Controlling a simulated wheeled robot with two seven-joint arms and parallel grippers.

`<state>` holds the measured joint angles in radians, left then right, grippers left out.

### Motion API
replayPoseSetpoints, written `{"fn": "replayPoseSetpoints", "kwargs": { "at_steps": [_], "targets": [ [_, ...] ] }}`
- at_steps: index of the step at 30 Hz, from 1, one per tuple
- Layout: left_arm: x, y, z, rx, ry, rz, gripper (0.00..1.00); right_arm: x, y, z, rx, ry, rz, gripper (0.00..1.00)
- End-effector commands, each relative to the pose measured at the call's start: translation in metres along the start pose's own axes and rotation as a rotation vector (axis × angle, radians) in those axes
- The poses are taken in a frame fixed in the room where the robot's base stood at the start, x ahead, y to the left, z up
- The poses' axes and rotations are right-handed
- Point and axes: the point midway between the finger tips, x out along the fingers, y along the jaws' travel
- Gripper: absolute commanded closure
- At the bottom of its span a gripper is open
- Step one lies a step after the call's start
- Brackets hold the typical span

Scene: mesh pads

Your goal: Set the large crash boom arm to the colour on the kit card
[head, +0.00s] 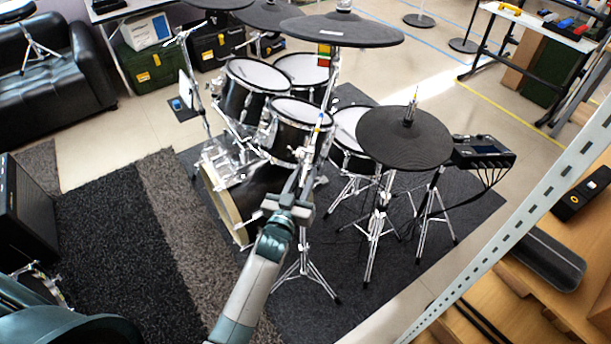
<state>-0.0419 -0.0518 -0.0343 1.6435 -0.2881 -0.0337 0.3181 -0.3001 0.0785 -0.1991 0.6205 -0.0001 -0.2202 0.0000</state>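The large crash cymbal (342,31) is a wide dark disc at the top centre, on a tall chrome stand. A small patch of several colours (325,49) shows on the stand just under the cymbal; I cannot tell if it is a boom colour scale. Blue and yellow marks (319,121) show lower on the stand. My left gripper (301,186) points up in front of this stand, overlapping it in the picture. I cannot tell if it touches the stand or if its fingers are open. I cannot identify the kit card. My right gripper is out of view.
Black drums (296,130) and chrome legs crowd behind my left gripper. Another cymbal (404,138) and a drum module (483,152) stand to the right. A perforated metal upright (520,205) and wooden shelving cross the right side. The carpet (115,230) at left is mostly clear.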

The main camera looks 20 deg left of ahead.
Motion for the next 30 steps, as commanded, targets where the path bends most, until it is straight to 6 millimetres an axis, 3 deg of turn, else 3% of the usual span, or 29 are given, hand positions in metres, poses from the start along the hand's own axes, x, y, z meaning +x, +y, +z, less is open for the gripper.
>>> {"fn": "replayPoseSetpoints", "kwargs": {
  "at_steps": [1, 3, 13, 24, 30],
  "targets": [
    [0.000, 0.000, 0.000, 0.000, 0.000, 0.000, 0.86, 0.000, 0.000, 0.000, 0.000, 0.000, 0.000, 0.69],
    [0.000, 0.000, 0.000, 0.000, 0.000, 0.000, 1.00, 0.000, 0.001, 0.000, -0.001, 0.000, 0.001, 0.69],
    [-0.009, 0.001, 0.004, 0.000, -0.001, 0.001, 1.00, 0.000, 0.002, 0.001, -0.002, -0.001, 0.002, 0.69],
    [-0.079, 0.001, 0.037, -0.002, -0.006, 0.001, 1.00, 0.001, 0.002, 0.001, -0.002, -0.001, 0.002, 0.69],
    [-0.097, 0.002, 0.044, -0.001, -0.003, 0.001, 1.00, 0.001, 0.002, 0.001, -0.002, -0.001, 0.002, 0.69]
  ]
}}
